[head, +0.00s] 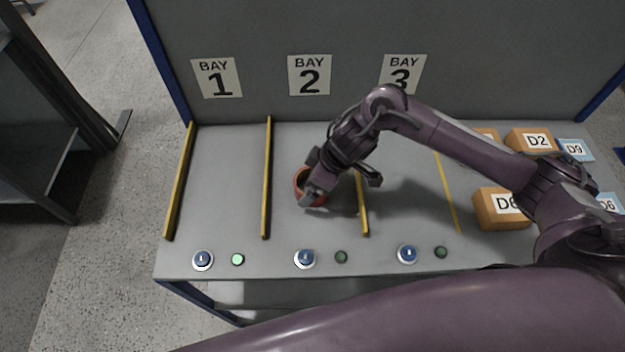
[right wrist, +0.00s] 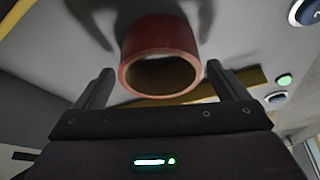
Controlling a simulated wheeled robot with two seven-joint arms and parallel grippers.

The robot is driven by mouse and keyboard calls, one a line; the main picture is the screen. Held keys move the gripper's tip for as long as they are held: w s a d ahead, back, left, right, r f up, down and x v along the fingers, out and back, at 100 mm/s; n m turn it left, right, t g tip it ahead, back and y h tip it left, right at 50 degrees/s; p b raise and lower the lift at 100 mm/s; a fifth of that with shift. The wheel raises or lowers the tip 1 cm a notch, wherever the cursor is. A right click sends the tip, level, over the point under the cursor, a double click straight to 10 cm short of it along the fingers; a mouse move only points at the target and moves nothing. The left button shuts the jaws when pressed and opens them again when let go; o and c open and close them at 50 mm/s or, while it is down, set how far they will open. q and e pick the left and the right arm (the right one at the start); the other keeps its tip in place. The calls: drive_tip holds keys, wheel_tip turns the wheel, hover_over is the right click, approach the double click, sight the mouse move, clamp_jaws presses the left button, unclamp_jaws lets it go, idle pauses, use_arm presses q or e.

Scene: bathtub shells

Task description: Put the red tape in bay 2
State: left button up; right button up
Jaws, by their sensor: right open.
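The red tape (head: 298,180) is a reddish-brown ring on the grey bench in bay 2, between two yellow dividers, under the sign "BAY 2" (head: 309,75). My right gripper (head: 341,188) is open beside it, at its right in the head view, and partly covers it. In the right wrist view the tape (right wrist: 160,35) is just ahead of and between the spread fingers, its round opening facing the camera. I see no finger clamped on it. My left gripper is not in view.
Yellow dividers (head: 267,180) (head: 363,205) flank bay 2. Blue buttons and small lamps line the front edge; bay 1's lamp (head: 237,259) is bright green. Boxes, including D2 (head: 530,140), stand at the right. Bay 1 (head: 225,180) is empty.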

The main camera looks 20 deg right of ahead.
drive_tip(key=v, duration=1)
drive_tip(key=shift+r+p, duration=0.3)
drive_tip(key=shift+p, duration=0.05)
drive_tip(key=shift+s, duration=0.1)
